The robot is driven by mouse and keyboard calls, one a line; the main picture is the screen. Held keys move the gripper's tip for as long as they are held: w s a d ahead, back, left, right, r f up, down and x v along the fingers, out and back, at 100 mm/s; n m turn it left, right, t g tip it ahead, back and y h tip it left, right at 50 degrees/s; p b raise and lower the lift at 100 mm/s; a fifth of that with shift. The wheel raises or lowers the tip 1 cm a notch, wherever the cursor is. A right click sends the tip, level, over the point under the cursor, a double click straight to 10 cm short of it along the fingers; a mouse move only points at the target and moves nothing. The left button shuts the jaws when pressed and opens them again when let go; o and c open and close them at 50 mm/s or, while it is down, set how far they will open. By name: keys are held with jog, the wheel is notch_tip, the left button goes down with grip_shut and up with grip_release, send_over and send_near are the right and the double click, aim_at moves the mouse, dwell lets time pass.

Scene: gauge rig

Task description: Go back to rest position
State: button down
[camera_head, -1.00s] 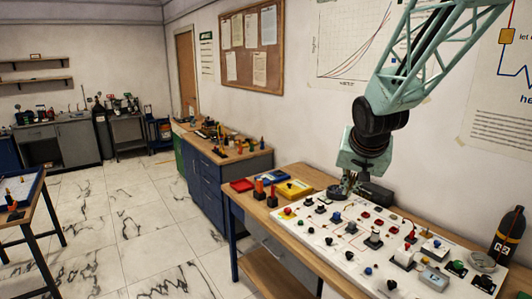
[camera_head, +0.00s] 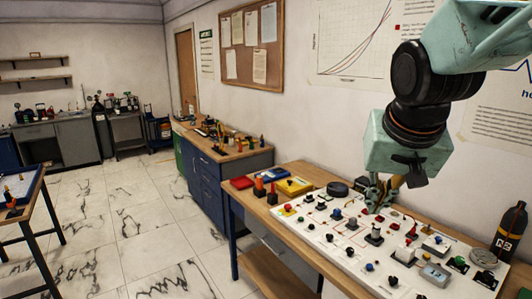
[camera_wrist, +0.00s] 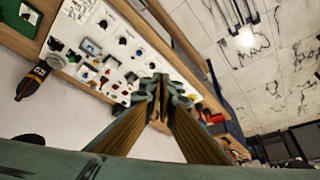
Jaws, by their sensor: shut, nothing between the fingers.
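My gripper (camera_head: 376,196) hangs from the arm above the back edge of the white control panel, seen from the head camera. It is partly hidden by my wrist. In the wrist view its two fingers (camera_wrist: 163,90) meet at the tips, shut and empty. The white panel (camera_head: 318,243) with several knobs, switches and buttons lies on the wooden bench (camera_head: 245,204). The panel also shows at the upper left of the wrist view (camera_wrist: 78,28).
A black bottle (camera_head: 511,229) stands at the bench's right end. A black round object (camera_head: 338,188), a yellow tray (camera_head: 295,187) and small red-orange parts (camera_head: 259,187) sit at the bench's back left. A wall with posters is close behind the arm.

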jog(key=s+a+f+n+g+b, duration=0.1)
jog(key=s, duration=1.3)
jog(key=s+a+f+n+y+b, duration=0.1)
jog(key=s+a+f, duration=0.1)
jog(key=s, duration=1.2)
jog(key=shift+a+n+g, duration=0.25)
jog(key=shift+n+g, duration=0.05)
jog(key=shift+g, duration=0.1)
dwell(0.8)
